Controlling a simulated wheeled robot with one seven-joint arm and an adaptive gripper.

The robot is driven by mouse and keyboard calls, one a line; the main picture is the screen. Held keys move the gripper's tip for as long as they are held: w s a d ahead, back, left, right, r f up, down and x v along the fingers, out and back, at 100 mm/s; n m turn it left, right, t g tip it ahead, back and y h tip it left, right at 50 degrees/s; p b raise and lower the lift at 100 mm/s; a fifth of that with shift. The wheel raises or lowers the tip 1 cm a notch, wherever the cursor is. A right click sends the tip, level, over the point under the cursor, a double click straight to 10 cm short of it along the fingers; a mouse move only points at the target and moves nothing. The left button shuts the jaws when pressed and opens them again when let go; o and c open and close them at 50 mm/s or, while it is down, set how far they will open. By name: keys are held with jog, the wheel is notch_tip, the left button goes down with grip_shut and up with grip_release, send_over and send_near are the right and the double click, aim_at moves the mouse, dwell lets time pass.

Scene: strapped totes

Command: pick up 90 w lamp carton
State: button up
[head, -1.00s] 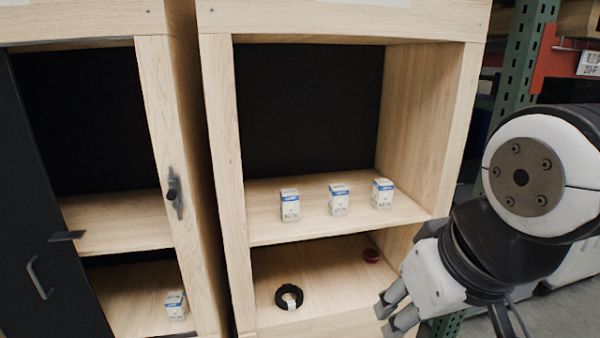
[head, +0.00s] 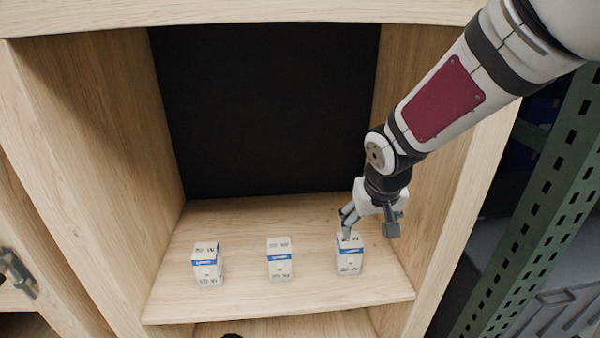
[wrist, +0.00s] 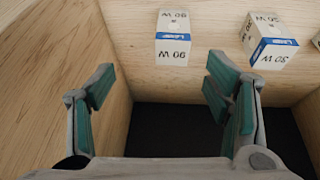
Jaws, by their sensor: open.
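The 90 W lamp carton (wrist: 173,42) is a small white box with a blue band, its "90 W" print upside down in the wrist view. It appears to be the rightmost of the three cartons on the upper shelf in the head view (head: 349,258). My gripper (head: 369,231) is open and empty above that carton, one finger overlapping its top edge in the head view. In the wrist view the gripper's spread green-padded fingers (wrist: 160,82) are just below the carton in the picture, and it is not between them. I cannot tell whether they touch.
Two similar cartons stand to the left, a middle one (head: 280,262) and a left one (head: 207,266). The middle one also shows in the wrist view (wrist: 270,42). The cubby's right side wall (head: 405,110) is close to my arm. The shelf (head: 235,218) is bare behind the cartons.

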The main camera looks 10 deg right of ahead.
aim_at(351, 242)
jog(key=shift+y, duration=0.4)
jog(key=b+x, duration=0.1)
jog(key=x, duration=0.3)
jog(key=b+x, duration=0.1)
jog(key=x, duration=0.2)
jog(key=w+a+x, duration=0.1)
jog(key=x, duration=0.3)
jog(key=shift+w+b, duration=0.15)
jog(key=shift+b, duration=0.25)
jog(key=b+x, duration=0.1)
jog(key=x, duration=0.4)
jog(key=shift+w+a, duration=0.1)
jog(key=shift+w, duration=0.1)
jog(key=shift+r, duration=0.1)
jog(key=c, duration=1.3)
